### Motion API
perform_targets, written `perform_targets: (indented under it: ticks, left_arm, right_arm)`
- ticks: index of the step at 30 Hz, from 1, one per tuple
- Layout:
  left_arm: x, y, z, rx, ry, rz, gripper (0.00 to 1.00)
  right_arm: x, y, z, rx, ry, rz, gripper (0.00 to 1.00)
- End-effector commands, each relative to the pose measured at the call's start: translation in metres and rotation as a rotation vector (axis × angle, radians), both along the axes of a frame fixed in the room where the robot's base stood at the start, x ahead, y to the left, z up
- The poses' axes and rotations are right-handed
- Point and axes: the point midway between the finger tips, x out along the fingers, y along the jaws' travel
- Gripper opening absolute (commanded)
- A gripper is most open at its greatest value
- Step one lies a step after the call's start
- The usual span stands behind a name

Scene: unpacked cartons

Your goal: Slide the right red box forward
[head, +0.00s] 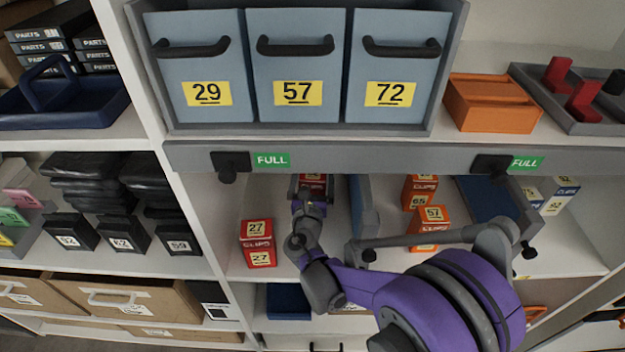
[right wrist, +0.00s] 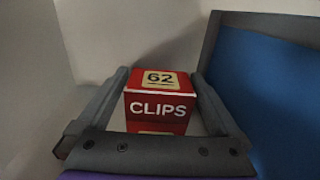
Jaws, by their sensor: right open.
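The right red box (head: 313,179) stands deep in the middle shelf bay, mostly hidden by my right gripper (head: 311,187). In the right wrist view the red box (right wrist: 158,108) shows "CLIPS" and a label "62". My right gripper (right wrist: 160,80) is open there, one finger along each side of the box. I cannot tell whether the fingers touch it. Another red clips box (head: 258,243), labelled 27, stands at the left near the shelf's front edge. My left gripper is not in view.
A blue divider panel (head: 362,215) stands right of my gripper and also shows in the wrist view (right wrist: 268,85). Orange clips boxes (head: 431,219) are beyond it. A grey rail (head: 350,158) with "FULL" tags runs above the bay. Blue bins (head: 295,108) stand above.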

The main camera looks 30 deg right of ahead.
Motion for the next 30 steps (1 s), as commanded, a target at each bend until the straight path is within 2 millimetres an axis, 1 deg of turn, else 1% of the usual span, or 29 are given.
perform_targets:
  ticks: [4, 8, 9, 11, 12, 14, 15, 17, 18, 30]
  left_arm:
    - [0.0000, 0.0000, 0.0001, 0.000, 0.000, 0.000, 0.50]
    - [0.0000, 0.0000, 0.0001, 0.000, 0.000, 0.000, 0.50]
    - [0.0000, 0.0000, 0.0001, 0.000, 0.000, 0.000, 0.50]
    - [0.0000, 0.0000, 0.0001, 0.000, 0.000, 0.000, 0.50]
    - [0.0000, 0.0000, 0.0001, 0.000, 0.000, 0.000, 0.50]
    - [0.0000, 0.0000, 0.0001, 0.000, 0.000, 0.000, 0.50]
    - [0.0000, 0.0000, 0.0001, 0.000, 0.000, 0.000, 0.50]
    - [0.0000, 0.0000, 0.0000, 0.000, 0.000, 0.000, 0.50]
    - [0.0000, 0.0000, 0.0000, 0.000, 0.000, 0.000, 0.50]
    - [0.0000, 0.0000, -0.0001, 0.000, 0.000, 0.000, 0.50]
  right_arm:
    - [-0.0002, 0.0001, 0.0000, 0.000, 0.000, 0.000, 1.00]
    - [-0.0002, 0.0002, 0.0000, 0.000, 0.000, 0.000, 0.77]
    - [-0.0002, 0.0002, 0.0000, 0.000, 0.000, 0.000, 0.69]
    - [-0.0002, 0.0003, 0.0000, 0.000, 0.000, 0.000, 0.59]
    - [-0.0002, 0.0002, 0.0000, 0.000, 0.000, 0.000, 0.51]
    - [-0.0003, 0.0002, 0.0000, 0.000, 0.000, 0.000, 0.41]
    - [-0.0003, 0.0002, 0.0000, 0.000, 0.000, 0.000, 0.33]
    - [-0.0003, 0.0003, 0.0000, 0.000, 0.000, 0.000, 0.23]
    - [-0.0003, 0.0003, 0.0000, 0.000, 0.000, 0.000, 0.15]
    - [0.0006, 0.0000, -0.0004, 0.001, 0.001, -0.002, 0.15]
